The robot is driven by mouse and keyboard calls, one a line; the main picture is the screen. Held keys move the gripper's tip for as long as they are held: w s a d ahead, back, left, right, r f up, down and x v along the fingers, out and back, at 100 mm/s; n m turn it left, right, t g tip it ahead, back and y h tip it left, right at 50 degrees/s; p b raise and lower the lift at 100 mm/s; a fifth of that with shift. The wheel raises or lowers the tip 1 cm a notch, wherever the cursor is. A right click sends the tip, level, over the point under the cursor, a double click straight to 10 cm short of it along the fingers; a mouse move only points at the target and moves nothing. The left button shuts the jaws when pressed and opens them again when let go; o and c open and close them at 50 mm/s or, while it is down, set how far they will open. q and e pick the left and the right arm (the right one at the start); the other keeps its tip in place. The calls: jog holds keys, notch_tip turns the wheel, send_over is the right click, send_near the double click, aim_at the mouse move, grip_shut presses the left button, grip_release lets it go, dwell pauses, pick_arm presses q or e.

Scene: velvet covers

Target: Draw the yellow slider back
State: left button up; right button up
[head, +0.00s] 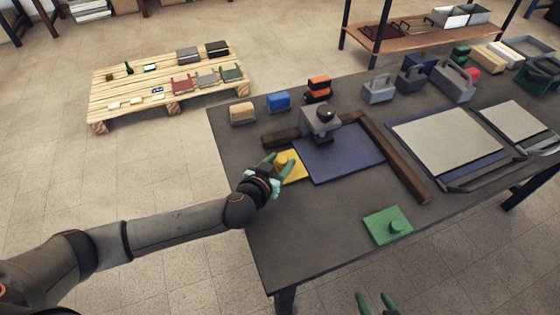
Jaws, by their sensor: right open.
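The yellow slider (295,173) is a flat plate with a round raised knob (283,160). It lies at the left edge of a dark blue velvet panel (345,155) on the grey table. My left gripper (279,172) is at the slider's left side, close to the knob, with its green fingertips spread apart. It hides part of the plate, and I cannot tell whether it touches the slider. A green plate with a knob (384,227) lies apart, nearer me.
Brown wooden rails (397,160) border the panel at the back and right. A grey block-like device (320,120) stands at its back edge. Beige, blue and orange items line the far table edge. Framed pale panels (447,140) lie to the right. The table's front left is clear.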

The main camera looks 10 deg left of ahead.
pick_arm(q)
grip_shut()
dwell(1.1)
